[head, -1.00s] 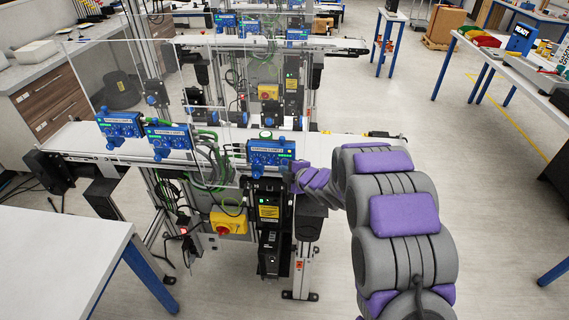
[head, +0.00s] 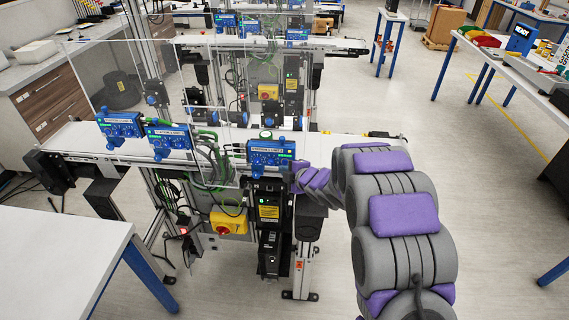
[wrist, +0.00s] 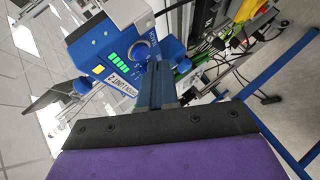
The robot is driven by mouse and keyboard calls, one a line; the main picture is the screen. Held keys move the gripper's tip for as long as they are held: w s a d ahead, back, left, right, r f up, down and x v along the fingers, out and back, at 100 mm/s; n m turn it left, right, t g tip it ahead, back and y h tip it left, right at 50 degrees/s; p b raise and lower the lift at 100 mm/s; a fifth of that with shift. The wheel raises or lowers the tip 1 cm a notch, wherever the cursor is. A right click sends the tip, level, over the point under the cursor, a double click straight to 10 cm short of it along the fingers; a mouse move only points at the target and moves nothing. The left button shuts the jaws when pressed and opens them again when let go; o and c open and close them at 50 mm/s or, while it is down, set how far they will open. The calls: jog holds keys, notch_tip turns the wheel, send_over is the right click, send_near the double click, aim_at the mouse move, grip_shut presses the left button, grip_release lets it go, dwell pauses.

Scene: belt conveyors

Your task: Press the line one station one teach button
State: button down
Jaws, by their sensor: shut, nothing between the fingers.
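Three blue station boxes stand along the near conveyor in the head view: a left one (head: 120,125), a middle one (head: 168,136) and a right one (head: 270,154). Their labels are too small to read surely. The end of my arm is at the right box's right side; my fingertips are not clear there. In the wrist view a tilted blue box (wrist: 90,48) shows green lights, a small yellow square (wrist: 98,69), a round ring and a white label. My gripper (wrist: 155,68) is shut and empty, its fingers in front of this box's edge. I cannot tell whether they touch it.
Cables, a yellow switch box (head: 228,222) and a black unit hang below. A second conveyor (head: 270,42) is behind.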

jog(key=shift+w, duration=0.1)
jog(key=shift+w, duration=0.2)
jog(key=shift+w+d+r+p, duration=0.1)
jog(key=shift+w+p, duration=0.3)
jog(key=shift+p, duration=0.1)
dwell(0.5)
jog(key=shift+s, duration=0.1)
jog(key=shift+s+b, duration=0.65)
jog(key=shift+s, duration=0.05)
jog(key=s+b, duration=0.3)
jog(key=s, duration=0.2)
dwell(0.6)
